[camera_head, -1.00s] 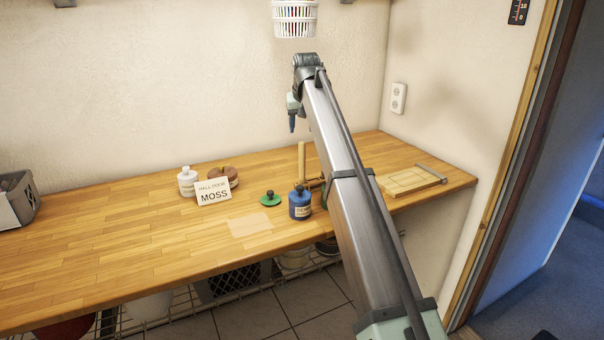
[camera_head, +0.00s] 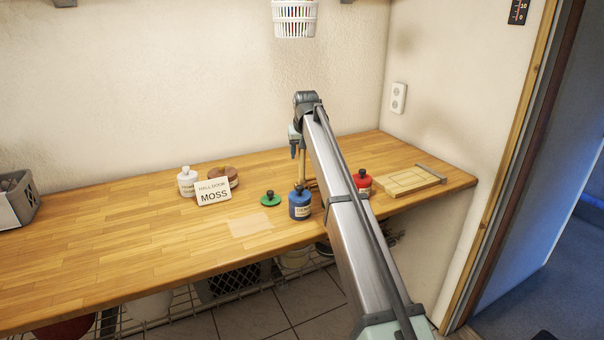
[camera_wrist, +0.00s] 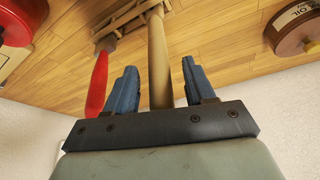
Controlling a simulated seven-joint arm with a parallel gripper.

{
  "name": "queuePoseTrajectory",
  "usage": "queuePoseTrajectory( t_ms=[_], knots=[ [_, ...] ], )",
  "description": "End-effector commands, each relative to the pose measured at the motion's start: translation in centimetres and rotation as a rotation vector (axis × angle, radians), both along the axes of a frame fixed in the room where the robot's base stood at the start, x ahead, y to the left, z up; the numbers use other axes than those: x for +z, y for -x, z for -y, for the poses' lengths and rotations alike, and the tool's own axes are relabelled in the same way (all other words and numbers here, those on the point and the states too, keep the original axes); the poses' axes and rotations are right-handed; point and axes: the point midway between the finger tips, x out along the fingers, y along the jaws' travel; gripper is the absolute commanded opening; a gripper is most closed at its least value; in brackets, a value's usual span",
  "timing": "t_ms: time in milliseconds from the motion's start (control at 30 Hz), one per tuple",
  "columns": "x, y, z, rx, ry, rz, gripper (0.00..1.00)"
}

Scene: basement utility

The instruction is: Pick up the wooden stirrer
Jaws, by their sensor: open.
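The wooden stirrer (camera_head: 302,160) stands upright on the bench, behind the blue bottle (camera_head: 300,203) in the head view. My gripper (camera_head: 298,150) is open and points down at the stirrer's upper part. In the wrist view the stirrer (camera_wrist: 158,65) runs between the two blue fingers of my gripper (camera_wrist: 160,85), with a gap on each side. The stirrer passes by a slatted wooden rack (camera_wrist: 128,15) at its far end; how it is held there is not clear.
A red-handled tool (camera_wrist: 97,82) stands close beside the left finger. A wooden board (camera_head: 408,180) lies at right.

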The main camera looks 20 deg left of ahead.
Motion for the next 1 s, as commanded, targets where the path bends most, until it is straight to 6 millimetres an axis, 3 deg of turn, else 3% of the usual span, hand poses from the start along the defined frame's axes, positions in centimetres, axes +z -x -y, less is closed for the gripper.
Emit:
queuePoseTrajectory(
  t_ms=[300, 833, 1000],
  knots=[
    [-0.69, -0.27, -0.14, 0.000, 0.000, 0.001, 0.53],
    [-0.65, -0.26, -0.12, 0.000, 0.000, 0.001, 0.02],
    [-0.64, -0.27, -0.13, 0.000, 0.000, 0.001, 0.00]
  ],
)
